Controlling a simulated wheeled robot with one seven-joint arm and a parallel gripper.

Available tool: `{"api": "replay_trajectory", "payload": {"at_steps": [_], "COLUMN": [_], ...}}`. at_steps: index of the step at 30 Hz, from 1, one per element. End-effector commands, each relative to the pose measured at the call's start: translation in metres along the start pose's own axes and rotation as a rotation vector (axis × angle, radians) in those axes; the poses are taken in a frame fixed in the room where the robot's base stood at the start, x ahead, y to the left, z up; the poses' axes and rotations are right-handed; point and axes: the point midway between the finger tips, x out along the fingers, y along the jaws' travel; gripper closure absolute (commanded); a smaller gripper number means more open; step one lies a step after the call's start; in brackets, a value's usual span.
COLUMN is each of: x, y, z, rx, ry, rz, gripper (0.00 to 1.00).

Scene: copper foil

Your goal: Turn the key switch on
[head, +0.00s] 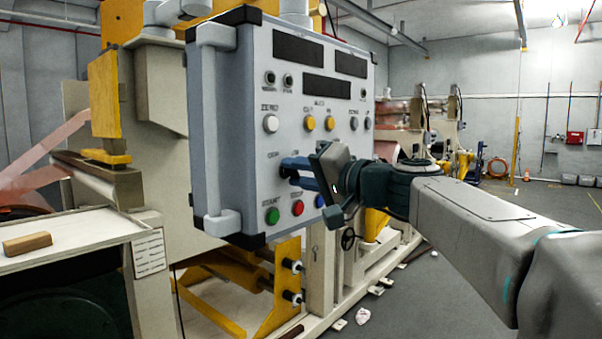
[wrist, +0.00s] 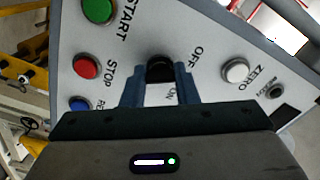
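The control box (head: 290,110) hangs in the middle of the head view, its light panel facing me. The key switch (wrist: 160,68) is a dark round knob on that panel in the wrist view, between the OFF and ON labels. My gripper (wrist: 160,78) has one blue finger on each side of the knob, and the knob fills the gap at the tips. The turn position of the key is not clear.
Close by are the green START button (wrist: 98,10), the red STOP button (wrist: 86,66), a blue button (wrist: 79,104) and the white ZERO button (wrist: 235,71). A grey handle (head: 213,130) runs down the box's left edge. Open floor (head: 480,270) lies right.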

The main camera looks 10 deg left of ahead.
Motion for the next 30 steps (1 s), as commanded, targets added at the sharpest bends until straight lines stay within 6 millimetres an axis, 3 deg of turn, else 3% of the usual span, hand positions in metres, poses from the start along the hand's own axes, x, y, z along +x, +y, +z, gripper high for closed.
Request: {"api": "replay_trajectory", "payload": {"at_steps": [14, 30], "x": [-0.0004, 0.0001], "y": [-0.0003, -0.0019], "z": [-0.0003, -0.0005], "rx": [0.092, 0.564], "ry": [0.001, 0.000], "rz": [0.000, -0.001], "gripper": [0.96, 0.96]}}
